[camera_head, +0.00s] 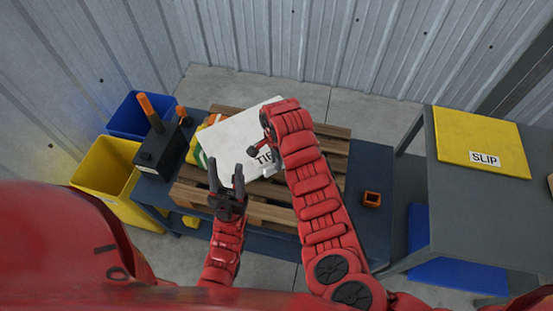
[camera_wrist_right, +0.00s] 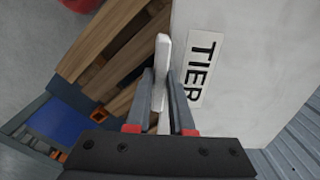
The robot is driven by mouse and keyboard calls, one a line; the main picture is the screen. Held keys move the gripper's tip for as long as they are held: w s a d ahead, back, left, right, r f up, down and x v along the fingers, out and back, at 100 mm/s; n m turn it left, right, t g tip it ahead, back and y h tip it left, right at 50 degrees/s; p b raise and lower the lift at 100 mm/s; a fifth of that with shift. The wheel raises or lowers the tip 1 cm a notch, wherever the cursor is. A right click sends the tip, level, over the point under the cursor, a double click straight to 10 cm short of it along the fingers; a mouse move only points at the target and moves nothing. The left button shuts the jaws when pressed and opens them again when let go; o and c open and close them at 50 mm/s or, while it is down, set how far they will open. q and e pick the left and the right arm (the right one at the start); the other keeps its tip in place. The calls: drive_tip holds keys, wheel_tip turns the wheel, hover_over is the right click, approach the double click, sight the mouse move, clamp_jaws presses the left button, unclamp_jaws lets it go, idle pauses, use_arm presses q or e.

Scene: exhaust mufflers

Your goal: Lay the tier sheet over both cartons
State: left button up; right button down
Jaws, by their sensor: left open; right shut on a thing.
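The white tier sheet (camera_head: 232,134) lies tilted in the picture over the left part of the wooden pallet (camera_head: 330,150), with its "TIER" label partly hidden by my right arm. My right gripper (camera_head: 262,143) is shut on the sheet's near edge. In the right wrist view, my right gripper (camera_wrist_right: 161,85) pinches a white edge or tab beside the label on the sheet (camera_wrist_right: 255,70). A yellow, green and white carton surface (camera_head: 193,150) shows past the sheet's left side; the rest of the cartons is hidden. My left gripper (camera_head: 226,168) is open and empty, in front of the sheet.
A black device with orange handles (camera_head: 160,145) stands left of the pallet. Blue (camera_head: 135,115) and yellow (camera_head: 105,168) bins stand further left. A small orange block (camera_head: 372,199) is on the blue table right of the pallet. A grey table (camera_head: 480,220) holds a yellow "SLIP" sheet (camera_head: 478,135).

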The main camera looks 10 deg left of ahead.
drive_tip(key=shift+f, duration=0.1)
drive_tip(key=shift+f, duration=0.25)
drive_tip(key=c, duration=0.8)
unclamp_jaws()
